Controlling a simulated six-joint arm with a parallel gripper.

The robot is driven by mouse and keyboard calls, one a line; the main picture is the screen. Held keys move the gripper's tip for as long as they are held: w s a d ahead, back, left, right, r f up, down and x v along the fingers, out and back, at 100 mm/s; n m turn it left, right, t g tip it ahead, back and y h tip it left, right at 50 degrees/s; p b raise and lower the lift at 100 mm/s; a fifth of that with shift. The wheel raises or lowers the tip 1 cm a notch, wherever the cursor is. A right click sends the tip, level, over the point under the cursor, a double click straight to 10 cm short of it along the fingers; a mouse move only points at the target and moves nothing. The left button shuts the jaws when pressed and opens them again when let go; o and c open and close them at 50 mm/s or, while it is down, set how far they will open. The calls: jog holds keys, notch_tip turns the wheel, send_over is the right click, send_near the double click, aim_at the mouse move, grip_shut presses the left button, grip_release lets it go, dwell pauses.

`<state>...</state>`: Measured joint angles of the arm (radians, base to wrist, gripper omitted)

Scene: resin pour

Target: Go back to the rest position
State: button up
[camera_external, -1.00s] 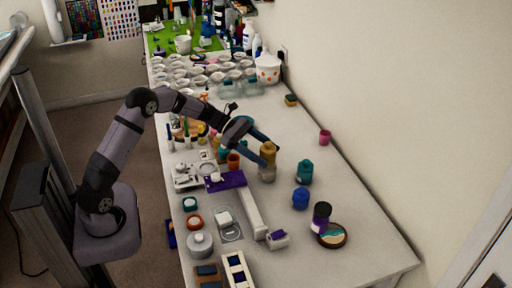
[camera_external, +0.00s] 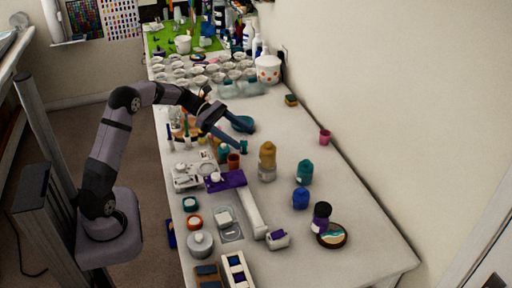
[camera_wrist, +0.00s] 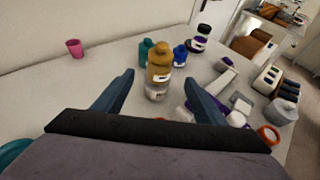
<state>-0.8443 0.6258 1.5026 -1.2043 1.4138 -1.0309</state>
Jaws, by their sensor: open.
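My gripper (camera_external: 240,135) is open and empty, above the middle of the table in the external view. In the wrist view its two blue fingers (camera_wrist: 160,98) are spread wide. A gold-coloured bottle (camera_external: 267,154) stands upright on the table, apart from my gripper and to its lower right. Under it is a pale, clear-looking base or cup (camera_external: 267,174). In the wrist view the gold bottle (camera_wrist: 159,62) appears between the fingers but farther off. My arm is bent and reaches over the table's left edge.
A teal bottle (camera_external: 305,172), a blue bottle (camera_external: 300,198) and a purple jar (camera_external: 320,216) stand to the right. A pink cup (camera_external: 325,137) is near the wall. Small orange and teal jars crowd below my gripper. The table's right middle is mostly clear.

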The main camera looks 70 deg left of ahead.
jog(key=s+d+m+g+p, duration=0.1)
jog(key=d+m+p, duration=0.1)
jog(key=d, duration=0.1)
jog(key=s+d+r+m+g+p, duration=0.1)
jog(key=s+d+m+g+p, duration=0.1)
jog(key=d, duration=0.2)
jog(key=s+d+m+g+y+p, duration=0.1)
jog(key=d+p, duration=0.1)
jog(key=d, duration=0.2)
jog(key=shift+s+r+m+g+p, duration=0.2)
jog(key=shift+s+m+g+p, duration=0.1)
jog(key=shift+m+p, duration=0.1)
jog(key=s+d+r+m+g+y+p, duration=0.2)
jog(key=s+d+m+y+p, duration=0.2)
jog(key=s+m+p, duration=0.3)
jog(key=s+d+r+m+g+y+p, duration=0.2)
jog(key=s+m+p, duration=0.5)
jog(key=s+m, duration=0.7)
jog(key=d+g+y, duration=0.1)
jog(key=d+y, duration=0.1)
jog(key=shift+s+d+r+y, duration=0.15)
jog(key=shift+s+r+y, duration=0.15)
jog(key=shift+r, duration=0.1)
